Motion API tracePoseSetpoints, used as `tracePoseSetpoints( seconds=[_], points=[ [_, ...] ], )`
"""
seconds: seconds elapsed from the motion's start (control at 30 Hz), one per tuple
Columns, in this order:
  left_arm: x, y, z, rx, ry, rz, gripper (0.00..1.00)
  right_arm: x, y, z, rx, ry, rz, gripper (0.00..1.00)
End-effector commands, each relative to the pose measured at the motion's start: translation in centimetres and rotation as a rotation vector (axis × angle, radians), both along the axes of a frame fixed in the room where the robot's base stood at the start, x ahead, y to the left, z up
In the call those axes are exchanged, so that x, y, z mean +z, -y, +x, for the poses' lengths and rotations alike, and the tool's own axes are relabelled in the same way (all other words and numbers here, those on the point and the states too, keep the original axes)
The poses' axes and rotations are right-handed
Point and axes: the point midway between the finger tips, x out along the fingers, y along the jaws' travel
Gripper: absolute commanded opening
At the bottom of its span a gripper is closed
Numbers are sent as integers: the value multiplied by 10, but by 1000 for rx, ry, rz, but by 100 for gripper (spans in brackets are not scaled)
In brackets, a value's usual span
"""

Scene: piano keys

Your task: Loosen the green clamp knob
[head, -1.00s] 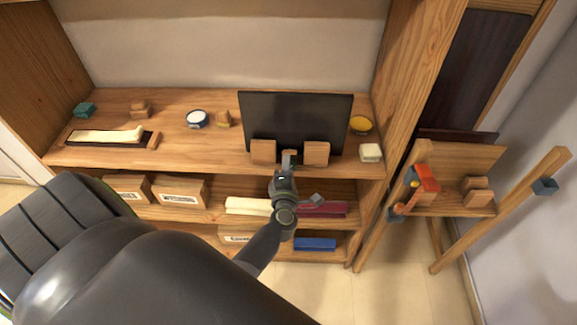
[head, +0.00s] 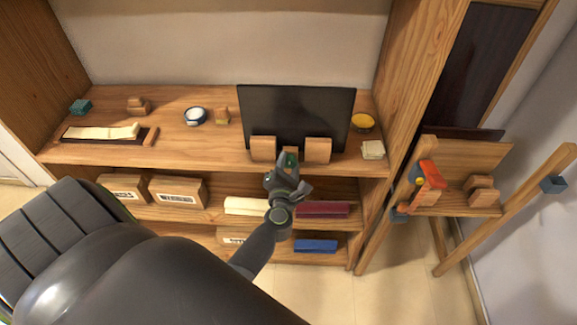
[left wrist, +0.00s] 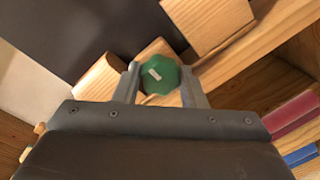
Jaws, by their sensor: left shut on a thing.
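The green clamp knob (left wrist: 160,75) is a faceted green disc with a pale mark on its face. It sits on a small wooden block between two larger wooden blocks at the front of the upper shelf. In the left wrist view it lies between the two fingers of my left gripper (left wrist: 159,82), which is shut on it. In the head view my left gripper (head: 290,165) reaches up to the shelf's front edge, and only a little of the knob shows there. A dark panel (head: 295,115) stands upright behind the wooden blocks (head: 317,151). My right gripper is not in view.
Boxes and cloth-like bars fill the lower shelves. A wooden easel (head: 455,205) with a red-orange clamp (head: 432,174) stands at the right.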

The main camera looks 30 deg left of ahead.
Motion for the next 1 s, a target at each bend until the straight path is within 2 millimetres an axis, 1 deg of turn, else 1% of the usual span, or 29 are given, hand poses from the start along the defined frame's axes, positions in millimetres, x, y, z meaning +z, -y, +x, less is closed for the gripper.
tracePoseSetpoints(
  seconds=[0.03,0.4,0.43,0.57,0.6,1.0],
  points=[
    [-3,1,-1,-1,-2,-8,15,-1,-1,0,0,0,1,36],
    [-3,1,-1,-1,-1,-13,15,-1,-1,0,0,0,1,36],
    [-3,1,-1,-1,-1,-13,39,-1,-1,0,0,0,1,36],
    [-2,1,-1,-1,1,-12,56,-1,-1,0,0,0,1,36],
    [-2,1,-1,-2,0,-11,58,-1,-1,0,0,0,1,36],
    [-2,3,0,-2,1,-11,58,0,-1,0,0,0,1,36]
  ],
)
